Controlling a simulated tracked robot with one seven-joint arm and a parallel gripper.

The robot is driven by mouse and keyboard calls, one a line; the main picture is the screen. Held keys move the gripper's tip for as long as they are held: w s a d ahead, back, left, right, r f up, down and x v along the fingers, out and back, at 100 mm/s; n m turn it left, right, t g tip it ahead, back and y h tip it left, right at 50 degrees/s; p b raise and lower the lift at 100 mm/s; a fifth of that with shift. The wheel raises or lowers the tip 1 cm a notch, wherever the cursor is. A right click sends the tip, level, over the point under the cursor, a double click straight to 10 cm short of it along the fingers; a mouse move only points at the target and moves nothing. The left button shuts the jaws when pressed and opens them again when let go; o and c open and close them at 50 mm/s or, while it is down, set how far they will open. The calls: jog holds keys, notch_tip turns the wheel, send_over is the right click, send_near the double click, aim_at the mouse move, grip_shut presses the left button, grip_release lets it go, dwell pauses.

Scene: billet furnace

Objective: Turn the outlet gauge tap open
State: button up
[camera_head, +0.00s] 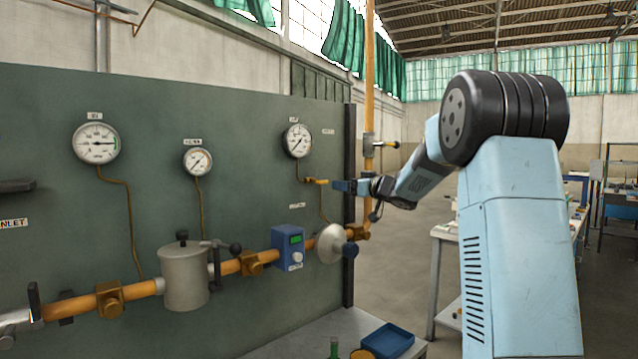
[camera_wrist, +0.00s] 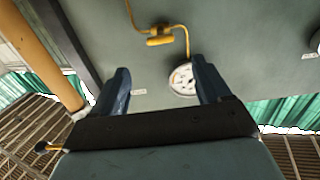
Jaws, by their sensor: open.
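The outlet gauge tap (camera_head: 316,181) is a small brass-yellow tap on the thin pipe below the rightmost round gauge (camera_head: 297,141). In the wrist view the tap (camera_wrist: 160,40) shows its yellow handle lying crosswise, beyond the fingertips and roughly centred between them. The gauge also shows there (camera_wrist: 183,79), partly behind a finger. My gripper (camera_head: 337,185) is just right of the tap in the head view, its blue fingers pointing at it. In the wrist view my gripper (camera_wrist: 162,75) is open with nothing between the fingers. Whether a finger touches the tap cannot be told.
A green panel (camera_head: 240,110) carries two more gauges and an orange pipe (camera_head: 228,267) with a grey vessel (camera_head: 184,275) and a blue meter (camera_head: 288,247). A dark post and vertical orange pipe (camera_head: 369,80) stand near my wrist. A blue tray (camera_head: 388,341) lies below.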

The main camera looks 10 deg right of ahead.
aim_at(325, 181)
jog(key=x, duration=1.4)
jog(key=shift+d, duration=0.1)
jog(key=c, duration=1)
jog(key=shift+c, duration=0.2)
